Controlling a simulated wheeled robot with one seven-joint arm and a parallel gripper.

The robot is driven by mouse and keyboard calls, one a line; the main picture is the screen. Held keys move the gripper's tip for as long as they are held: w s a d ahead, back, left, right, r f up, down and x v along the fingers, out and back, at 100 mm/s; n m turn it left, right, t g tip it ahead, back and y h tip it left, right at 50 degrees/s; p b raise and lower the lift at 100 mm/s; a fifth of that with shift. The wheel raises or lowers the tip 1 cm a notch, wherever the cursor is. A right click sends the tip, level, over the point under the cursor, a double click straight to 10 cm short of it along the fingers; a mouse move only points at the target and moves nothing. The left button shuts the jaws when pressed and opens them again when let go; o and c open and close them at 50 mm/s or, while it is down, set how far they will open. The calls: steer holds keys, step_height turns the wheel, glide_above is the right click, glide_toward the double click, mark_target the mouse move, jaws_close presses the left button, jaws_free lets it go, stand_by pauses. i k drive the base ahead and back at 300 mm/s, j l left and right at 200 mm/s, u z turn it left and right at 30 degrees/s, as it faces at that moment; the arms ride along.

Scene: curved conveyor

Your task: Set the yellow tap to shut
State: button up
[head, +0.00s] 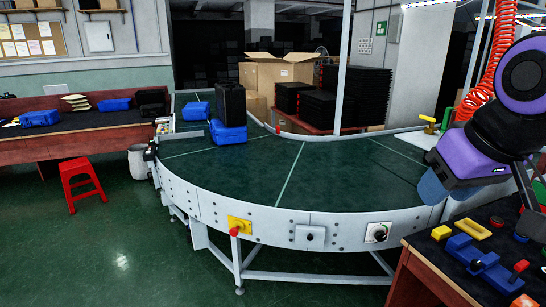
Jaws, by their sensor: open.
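A tap with a yellow handle (428,119) stands beyond the right end of the conveyor, near the pale wall and left of the coiled red hose. The handle looks roughly level, and its lower body is small and hard to make out. My gripper (444,190), at the end of my purple and black arm, is open over the conveyor's right end. It appears in front of and below the tap in the picture, apart from it. Part of the gripper is hidden by its own body.
The curved green conveyor (340,180) fills the middle, with blue bins (228,133) and a black case (231,103) on it. A dark worktable (425,247) at lower right holds a blue fixture (480,262) and yellow parts. A red stool (80,180) stands left.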

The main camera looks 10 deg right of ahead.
mark_target(432, 121)
steer(key=i+j+z, duration=0.15)
steer(key=i+z, duration=0.25)
steer(key=i+j+z, duration=0.25)
steer(key=i+z, duration=0.2)
steer(key=i+j+z, duration=0.8)
steer(key=j, duration=0.2)
steer(key=k+l, duration=0.05)
